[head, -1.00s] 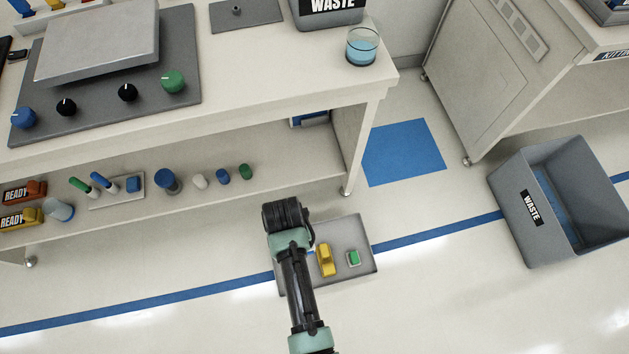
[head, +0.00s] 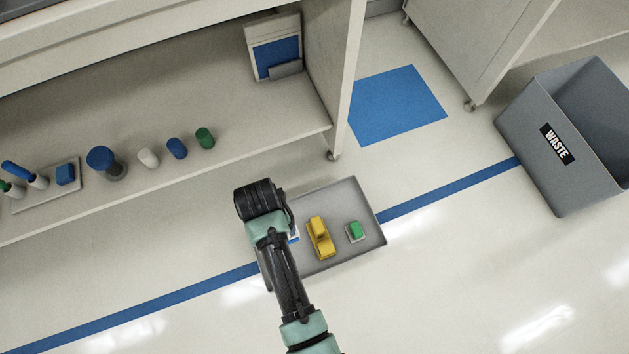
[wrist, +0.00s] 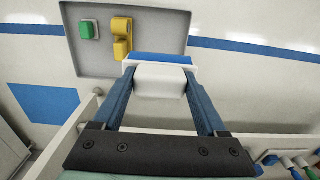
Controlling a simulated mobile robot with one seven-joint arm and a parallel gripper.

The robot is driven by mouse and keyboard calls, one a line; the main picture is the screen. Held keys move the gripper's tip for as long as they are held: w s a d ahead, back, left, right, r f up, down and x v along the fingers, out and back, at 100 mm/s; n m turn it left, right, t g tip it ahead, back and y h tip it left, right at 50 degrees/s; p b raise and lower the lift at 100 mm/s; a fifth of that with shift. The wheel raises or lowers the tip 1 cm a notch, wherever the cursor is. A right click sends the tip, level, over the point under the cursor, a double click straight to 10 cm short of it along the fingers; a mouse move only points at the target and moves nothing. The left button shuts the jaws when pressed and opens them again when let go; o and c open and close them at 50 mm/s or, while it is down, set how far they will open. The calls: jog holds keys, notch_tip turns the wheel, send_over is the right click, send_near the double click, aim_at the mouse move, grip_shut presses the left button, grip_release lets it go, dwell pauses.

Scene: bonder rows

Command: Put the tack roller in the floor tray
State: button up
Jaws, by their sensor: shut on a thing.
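The tack roller (wrist: 160,82), a white block with a blue strip, is between the two blue fingers of my gripper (wrist: 159,76) in the wrist view. The gripper is shut on it. In the head view a small white and blue bit of the roller (head: 293,234) shows beside my wrist, and the fingers are mostly hidden. The grey floor tray (head: 345,200) lies on the floor. It also shows in the wrist view (wrist: 80,60), beyond the roller. The roller overlaps the tray's edge in the wrist view; its height above the tray I cannot tell.
A yellow part (head: 320,238) and a green block (head: 355,231) lie in the tray. A grey waste bin (head: 530,150) stands to the right. A bench shelf (head: 230,140) with several small items is behind. A blue floor patch (head: 397,104) is clear.

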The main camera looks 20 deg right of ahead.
notch_tip(320, 180, down, 14)
jog(key=b, duration=1.4)
jog(key=shift+w+f+b, duration=0.25)
jog(key=shift+w+b, duration=0.1)
notch_tip(320, 180, down, 10)
jog(key=b, duration=0.7)
jog(key=shift+b, duration=0.3)
jog(key=shift+f, duration=0.1)
jog(key=o, duration=1.1)
notch_tip(320, 180, up, 12)
jog(key=p, duration=0.8)
jog(key=shift+r, duration=0.2)
